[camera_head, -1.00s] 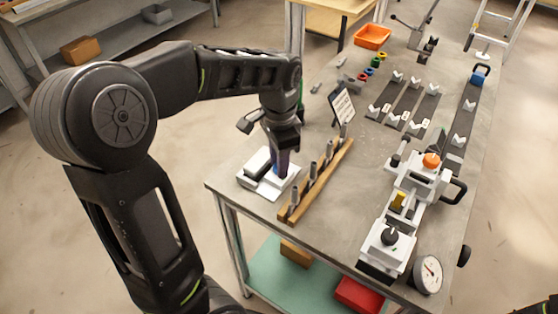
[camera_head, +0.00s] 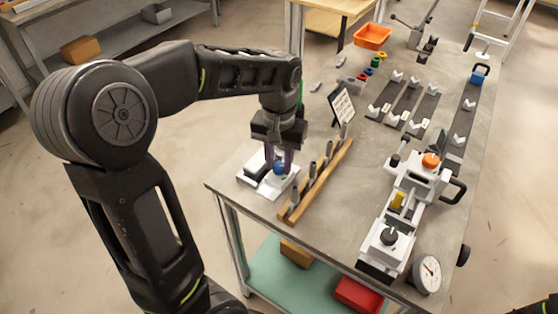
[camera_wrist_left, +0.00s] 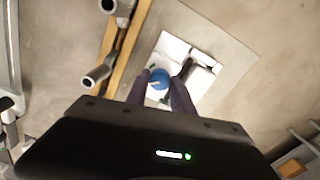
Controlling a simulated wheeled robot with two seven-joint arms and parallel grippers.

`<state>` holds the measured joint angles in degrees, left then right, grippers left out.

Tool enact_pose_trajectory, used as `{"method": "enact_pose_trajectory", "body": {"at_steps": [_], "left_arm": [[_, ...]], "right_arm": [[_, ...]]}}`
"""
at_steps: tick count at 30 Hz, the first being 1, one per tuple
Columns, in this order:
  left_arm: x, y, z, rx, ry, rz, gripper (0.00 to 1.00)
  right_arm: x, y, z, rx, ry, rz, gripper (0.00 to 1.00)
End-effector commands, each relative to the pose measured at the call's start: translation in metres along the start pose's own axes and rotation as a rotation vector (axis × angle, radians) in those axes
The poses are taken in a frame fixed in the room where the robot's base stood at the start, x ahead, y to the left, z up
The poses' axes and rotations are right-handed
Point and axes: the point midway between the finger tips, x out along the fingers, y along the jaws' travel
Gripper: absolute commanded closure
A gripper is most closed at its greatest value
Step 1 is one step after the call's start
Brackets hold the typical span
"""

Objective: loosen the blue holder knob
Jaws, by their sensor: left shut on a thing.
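The blue holder knob (camera_head: 279,168) sits on top of a white holder block (camera_head: 256,186) at the table's left front corner. It also shows in the left wrist view (camera_wrist_left: 158,80) as a blue disc with a pale pointer mark. My left gripper (camera_head: 279,160) points down over the holder, and its two fingers are shut on the knob, one on each side. In the left wrist view the fingers (camera_wrist_left: 158,88) flank the knob. The fingers hide part of the knob in the head view. My right gripper is not in view.
A wooden rack (camera_head: 318,182) with several grey metal pegs stands just right of the holder. A small sign (camera_head: 342,105) stands behind it. A white clamp fixture (camera_head: 417,178) and a dial gauge (camera_head: 427,274) are at the right. Bare tabletop lies between rack and fixture.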

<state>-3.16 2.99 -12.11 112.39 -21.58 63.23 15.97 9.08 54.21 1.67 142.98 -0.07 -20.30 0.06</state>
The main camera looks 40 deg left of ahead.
Motion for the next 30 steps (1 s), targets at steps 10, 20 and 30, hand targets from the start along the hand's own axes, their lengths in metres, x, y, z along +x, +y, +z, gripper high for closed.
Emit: {"method": "enact_pose_trajectory", "body": {"at_steps": [10, 20, 30], "left_arm": [[-0.0014, -0.0001, -0.0013, -0.326, 0.005, 0.001, 1.0], [-0.0015, -0.0003, -0.0015, -0.626, 0.005, 0.002, 1.0], [-0.0018, -0.0006, -0.0016, -0.811, 0.006, 0.002, 1.0]], "right_arm": [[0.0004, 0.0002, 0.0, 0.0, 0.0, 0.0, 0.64], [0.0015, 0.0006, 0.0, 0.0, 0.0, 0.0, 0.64], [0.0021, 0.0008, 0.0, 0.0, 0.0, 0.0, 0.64]]}}
